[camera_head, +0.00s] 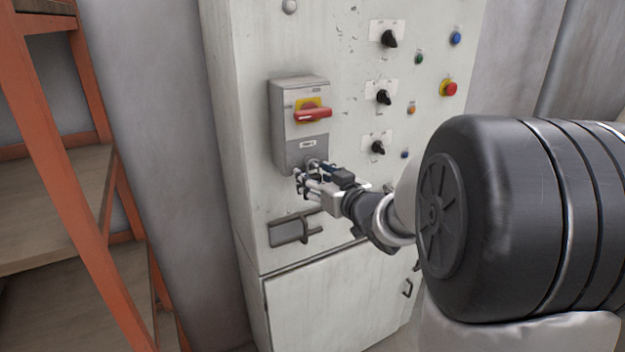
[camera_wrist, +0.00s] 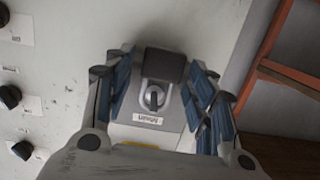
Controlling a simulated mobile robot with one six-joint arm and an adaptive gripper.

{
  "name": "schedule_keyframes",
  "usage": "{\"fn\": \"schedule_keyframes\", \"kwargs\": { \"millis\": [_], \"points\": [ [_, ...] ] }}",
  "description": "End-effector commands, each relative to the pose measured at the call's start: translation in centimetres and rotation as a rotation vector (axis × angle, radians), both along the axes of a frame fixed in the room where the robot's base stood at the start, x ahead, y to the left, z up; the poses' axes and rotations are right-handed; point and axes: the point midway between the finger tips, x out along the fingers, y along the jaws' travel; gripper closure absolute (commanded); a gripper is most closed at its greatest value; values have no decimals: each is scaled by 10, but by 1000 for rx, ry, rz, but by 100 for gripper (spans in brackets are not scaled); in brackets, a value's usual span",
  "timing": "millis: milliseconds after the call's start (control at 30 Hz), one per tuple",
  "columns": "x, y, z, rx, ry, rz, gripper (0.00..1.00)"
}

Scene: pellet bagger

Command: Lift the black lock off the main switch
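The main switch (camera_head: 301,122) is a grey box with a red handle (camera_head: 312,114) on a yellow plate, on the pale cabinet front. In the wrist view its lower end (camera_wrist: 127,131) shows upside down with a "Main" label. The black lock (camera_wrist: 165,64) sits at that end, beside a round metal part with a dark slot (camera_wrist: 154,98). My gripper (camera_wrist: 162,85) has its blue-padded fingers on either side of the lock, with gaps visible, so it is open. In the head view my gripper (camera_head: 314,180) is just below the box and mostly hides the lock.
A recessed latch handle (camera_head: 290,230) is below my gripper. Black knobs (camera_head: 384,97), a red button (camera_head: 450,88) and several small buttons are to the right. An orange-framed shelf (camera_head: 75,170) stands at left. The cabinet front around the box's left side is clear.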

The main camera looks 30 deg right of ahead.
Motion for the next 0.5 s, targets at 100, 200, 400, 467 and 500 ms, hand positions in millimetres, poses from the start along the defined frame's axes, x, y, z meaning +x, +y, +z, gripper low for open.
{"fn": "schedule_keyframes", "kwargs": {
  "millis": [100,200,400,467,500],
  "points": [
    [0,0,0,0,0,0,60],
    [0,0,0,0,0,0,66],
    [0,0,0,0,0,0,80],
    [0,0,0,0,0,0,84],
    [0,0,0,0,0,0,86]
  ]
}}
